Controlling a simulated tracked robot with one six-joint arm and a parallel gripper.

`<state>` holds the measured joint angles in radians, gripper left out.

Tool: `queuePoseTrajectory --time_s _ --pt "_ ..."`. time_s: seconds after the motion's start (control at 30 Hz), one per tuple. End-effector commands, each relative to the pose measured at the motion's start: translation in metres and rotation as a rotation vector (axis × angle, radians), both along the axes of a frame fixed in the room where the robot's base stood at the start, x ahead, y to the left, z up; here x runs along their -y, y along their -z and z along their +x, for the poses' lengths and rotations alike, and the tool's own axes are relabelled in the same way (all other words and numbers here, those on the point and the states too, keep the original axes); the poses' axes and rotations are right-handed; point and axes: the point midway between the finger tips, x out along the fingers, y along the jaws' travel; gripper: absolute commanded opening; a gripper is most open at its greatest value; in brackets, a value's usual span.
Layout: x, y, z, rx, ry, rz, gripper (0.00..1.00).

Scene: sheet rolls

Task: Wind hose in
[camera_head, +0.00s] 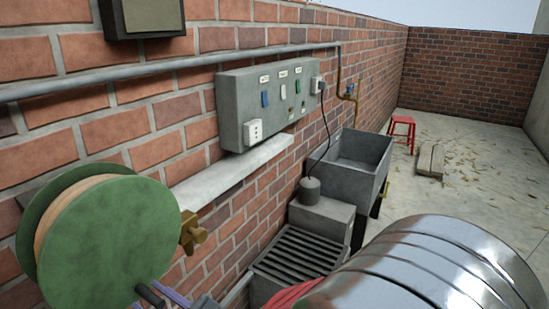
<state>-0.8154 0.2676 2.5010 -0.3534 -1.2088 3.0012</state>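A hose reel (105,240) with green round side plates and a tan drum between them is at the left, close to the brick wall. No hose can be clearly made out on its drum. A brass tap (192,232) shows just right of the reel's near plate. Small grey and purplish parts (160,296) show below the reel at the bottom edge, cut off; I cannot tell what they are. A strip of red material (290,296) lies at the bottom centre, partly hidden; I cannot tell if it is hose. My gripper cannot be made out in this view.
A large shiny banded metal cylinder (425,275) fills the bottom right. A grey switch box (270,105) and a pipe (150,68) are on the wall. Beyond stand a slatted grate (290,255), a grey sink (360,155) and a red stool (402,125). Concrete floor at right is mostly open.

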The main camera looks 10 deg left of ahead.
Motion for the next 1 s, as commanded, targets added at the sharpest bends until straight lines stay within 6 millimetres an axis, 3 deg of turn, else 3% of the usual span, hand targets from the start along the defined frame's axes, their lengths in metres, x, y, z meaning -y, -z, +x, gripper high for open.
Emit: queuePoseTrajectory --time_s 0.2,0.47,0.67,1.0 --pt "0.015 0.019 0.013 0.034 0.029 -0.118 0.36" --pt "0.050 0.011 0.050 0.213 0.118 -0.311 0.36" --pt "0.092 0.002 0.081 0.378 0.185 -0.531 0.36" --pt "0.183 -0.013 0.117 0.609 0.218 -0.967 0.36"
